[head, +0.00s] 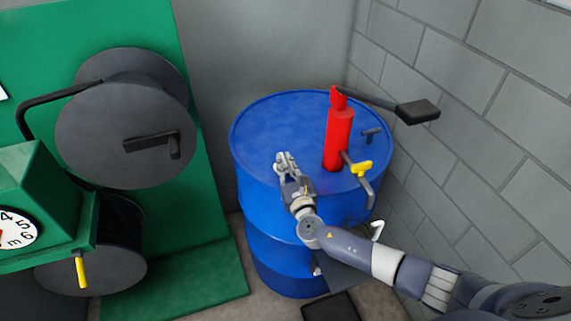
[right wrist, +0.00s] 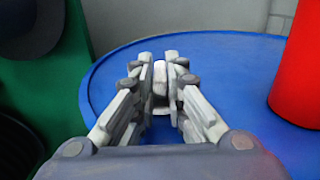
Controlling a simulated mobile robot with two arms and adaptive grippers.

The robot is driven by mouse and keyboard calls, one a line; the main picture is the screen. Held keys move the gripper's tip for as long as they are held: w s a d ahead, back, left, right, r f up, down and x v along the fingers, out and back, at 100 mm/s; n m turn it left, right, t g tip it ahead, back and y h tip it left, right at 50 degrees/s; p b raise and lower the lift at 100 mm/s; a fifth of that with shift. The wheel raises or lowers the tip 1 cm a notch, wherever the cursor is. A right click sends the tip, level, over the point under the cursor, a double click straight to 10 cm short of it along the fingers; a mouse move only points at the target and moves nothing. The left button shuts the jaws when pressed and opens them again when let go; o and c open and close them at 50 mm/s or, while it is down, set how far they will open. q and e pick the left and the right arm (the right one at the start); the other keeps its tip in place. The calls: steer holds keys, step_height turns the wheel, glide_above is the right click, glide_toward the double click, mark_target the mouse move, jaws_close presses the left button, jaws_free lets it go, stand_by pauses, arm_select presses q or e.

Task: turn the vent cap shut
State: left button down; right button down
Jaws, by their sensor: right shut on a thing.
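The blue drum (head: 265,120) stands upright with a red pump (head: 339,138) rising from its lid. My right gripper (head: 286,160) is over the front left part of the lid. In the right wrist view its fingers (right wrist: 161,85) are closed on a small pale grey piece (right wrist: 160,90), which looks like the vent cap. The fingers hide most of it, so I cannot tell how far it is turned. My left gripper is not in view.
A small dark T-shaped fitting (head: 371,133) sits behind the pump. A green machine (head: 200,215) with a reel stands left; a block wall (head: 470,130) is right.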

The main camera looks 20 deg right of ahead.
steer(key=m+h, duration=0.2)
steer(key=h, duration=0.1)
steer(key=shift+a, duration=0.35)
steer(key=m+h, duration=0.1)
steer(key=m+g+h, duration=0.1)
steer(key=h, duration=0.1)
steer(key=shift+w+a+f+b, duration=0.1)
steer(key=shift+a+f+b, duration=0.1)
steer(key=shift+b, duration=0.1)
steer(key=m+g+h+b, duration=0.4)
steer(key=h+b, duration=0.1)
steer(key=m+g+h+b, duration=0.2)
steer(key=b, duration=0.1)
steer(key=shift+w+a+f+h, duration=0.1)
steer(key=shift+w+a+h, duration=0.3)
steer(key=shift+r+m+g+h+b, duration=0.2)
steer(key=shift+m+g+h+b, duration=0.4)
steer(key=shift+b, duration=0.55)
steer(key=shift+w+r+g, duration=0.1)
steer(key=shift+g, duration=0.2)
steer(key=c, duration=1.6)
jaws_free()
steer(key=shift+c, duration=0.2)
